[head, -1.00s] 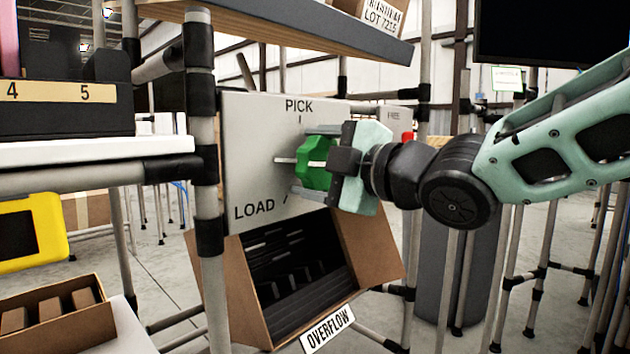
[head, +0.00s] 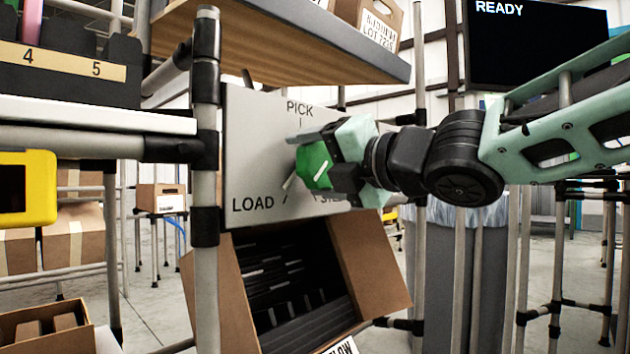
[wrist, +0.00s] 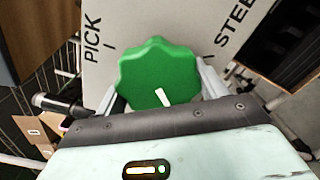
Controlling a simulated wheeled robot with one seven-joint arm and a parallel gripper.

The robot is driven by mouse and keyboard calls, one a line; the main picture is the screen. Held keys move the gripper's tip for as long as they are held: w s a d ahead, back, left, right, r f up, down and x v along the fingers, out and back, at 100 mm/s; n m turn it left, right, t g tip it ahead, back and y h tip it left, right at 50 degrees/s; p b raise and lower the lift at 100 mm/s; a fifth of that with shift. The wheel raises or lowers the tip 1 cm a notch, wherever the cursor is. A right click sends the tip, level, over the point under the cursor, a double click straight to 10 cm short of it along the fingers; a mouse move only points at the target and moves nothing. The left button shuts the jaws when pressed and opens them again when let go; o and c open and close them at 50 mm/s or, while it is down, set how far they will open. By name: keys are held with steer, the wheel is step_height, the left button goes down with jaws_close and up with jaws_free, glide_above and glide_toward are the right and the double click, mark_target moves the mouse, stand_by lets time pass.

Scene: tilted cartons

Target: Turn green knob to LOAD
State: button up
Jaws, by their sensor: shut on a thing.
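The green knob (head: 311,163) is a lobed dial on a grey-white panel (head: 250,150) marked PICK at the top and LOAD at lower left.
A tilted open carton (head: 368,265) with dark contents sits below the panel. A shelf (head: 280,45) overhangs it. A grey post (head: 206,150) stands left of the panel. A black screen (head: 535,45) at upper right reads READY.

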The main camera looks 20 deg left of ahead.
steer(key=shift+f+n+b, duration=0.2)
steer(key=shift+n+b, duration=0.6)
steer(key=shift+n, duration=0.5)
steer(key=o, duration=1)
steer(key=shift+c, duration=0.2)
steer(key=shift+r, duration=0.1)
steer(key=shift+d, duration=0.15)
steer(key=shift+s+d+r, duration=0.1)
steer(key=shift+d, duration=0.25)
steer(key=p+v, duration=0.5)
steer(key=v, duration=1.1)
steer(key=shift+d, duration=0.25)
